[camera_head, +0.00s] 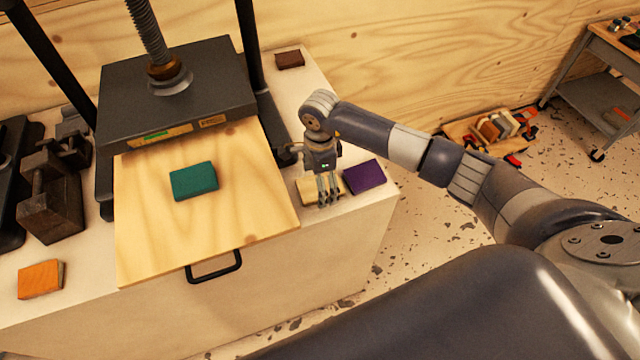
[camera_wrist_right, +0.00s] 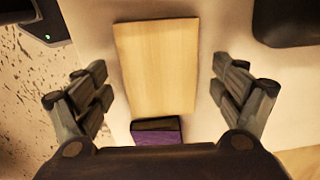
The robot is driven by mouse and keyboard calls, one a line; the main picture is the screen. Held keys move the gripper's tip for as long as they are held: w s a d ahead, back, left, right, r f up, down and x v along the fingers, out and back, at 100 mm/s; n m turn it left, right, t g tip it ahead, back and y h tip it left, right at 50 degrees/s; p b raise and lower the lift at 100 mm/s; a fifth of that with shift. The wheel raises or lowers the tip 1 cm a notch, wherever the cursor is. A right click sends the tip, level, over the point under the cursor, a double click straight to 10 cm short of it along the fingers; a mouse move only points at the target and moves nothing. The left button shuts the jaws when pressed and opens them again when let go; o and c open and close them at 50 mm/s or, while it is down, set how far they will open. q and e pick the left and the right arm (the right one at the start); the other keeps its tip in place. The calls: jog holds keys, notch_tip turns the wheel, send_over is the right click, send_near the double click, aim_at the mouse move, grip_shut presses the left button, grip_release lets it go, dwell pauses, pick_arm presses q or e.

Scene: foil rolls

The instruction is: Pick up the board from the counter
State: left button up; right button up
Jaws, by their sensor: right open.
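A small pale wooden board (camera_head: 308,190) lies flat on the counter (camera_head: 364,212), near its right end. In the right wrist view the board (camera_wrist_right: 157,62) is a plain light rectangle between the finger pairs. My right gripper (camera_head: 328,198) points down over the board and partly hides it in the head view. Its fingers are spread wide, with a gap on each side of the board, and hold nothing. My left gripper is in neither view.
A purple block (camera_head: 364,177) lies close beside the board. A press (camera_head: 180,90) with a handled plywood sheet (camera_head: 240,215) stands left, a teal block (camera_head: 194,181) on the sheet. An orange block (camera_head: 40,279) lies far left, a brown block (camera_head: 289,59) at the back.

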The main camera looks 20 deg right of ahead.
jog(key=c, duration=1.2)
jog(key=shift+o, duration=0.2)
jog(key=shift+r, duration=0.1)
